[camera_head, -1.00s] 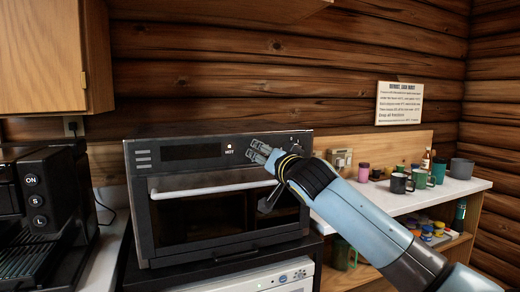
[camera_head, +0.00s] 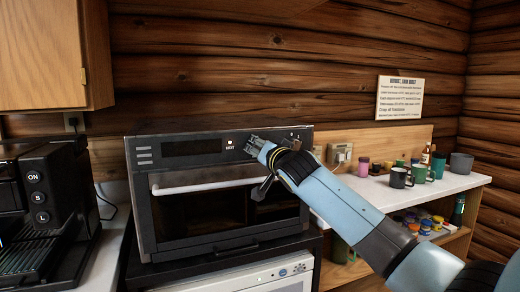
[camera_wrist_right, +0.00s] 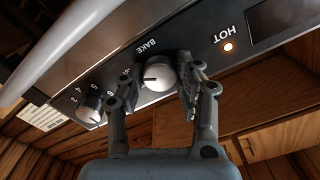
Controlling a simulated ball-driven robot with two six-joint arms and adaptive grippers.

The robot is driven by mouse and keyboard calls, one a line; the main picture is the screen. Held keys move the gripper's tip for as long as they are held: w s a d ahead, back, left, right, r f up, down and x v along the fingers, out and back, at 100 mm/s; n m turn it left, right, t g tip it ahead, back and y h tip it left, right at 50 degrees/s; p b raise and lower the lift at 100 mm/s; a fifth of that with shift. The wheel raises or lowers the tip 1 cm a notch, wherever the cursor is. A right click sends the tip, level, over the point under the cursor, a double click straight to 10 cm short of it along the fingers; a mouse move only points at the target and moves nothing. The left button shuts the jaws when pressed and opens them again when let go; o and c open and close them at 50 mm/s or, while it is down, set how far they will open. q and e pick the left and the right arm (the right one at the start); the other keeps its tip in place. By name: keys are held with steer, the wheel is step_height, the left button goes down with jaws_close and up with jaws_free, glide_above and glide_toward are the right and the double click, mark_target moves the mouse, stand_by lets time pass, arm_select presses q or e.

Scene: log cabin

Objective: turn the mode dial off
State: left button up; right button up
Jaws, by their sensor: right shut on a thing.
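The mode dial (camera_wrist_right: 157,76) is a silver knob with a dark pointer line, beside the word BAKE on the toaster oven's front panel. In the right wrist view it sits between the two fingers of my right gripper (camera_wrist_right: 158,82), which is shut on it. Its pointer line lies roughly sideways in that view; the end label is too small to read. In the head view my right gripper (camera_head: 255,145) is at the right part of the oven (camera_head: 140,200) panel and hides the dial. My left gripper is not in view.
A second, numbered dial (camera_wrist_right: 91,109) is next to the mode dial. The oven's white handle (camera_head: 205,186) runs below the panel. A coffee machine (camera_head: 40,200) stands left; several mugs (camera_head: 398,178) stand on the right shelf.

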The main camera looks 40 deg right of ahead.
steer(key=shift+c, duration=0.5)
steer(key=shift+n, duration=0.3)
steer(key=n+p, duration=0.1)
steer(key=n, duration=0.3)
steer(key=shift+r+n, duration=0.1)
steer(key=shift+n, duration=0.2)
steer(key=n+p, duration=0.5)
steer(key=n, duration=0.7)
steer(key=shift+a+n, duration=0.15)
steer(key=shift+n, duration=0.25)
steer(key=n, duration=0.2)
steer(key=n+p, duration=0.1)
steer(key=n, duration=0.2)
steer(key=shift+f+n+p, duration=0.25)
steer(key=shift+n+p, duration=0.1)
steer(key=shift+n, duration=0.05)
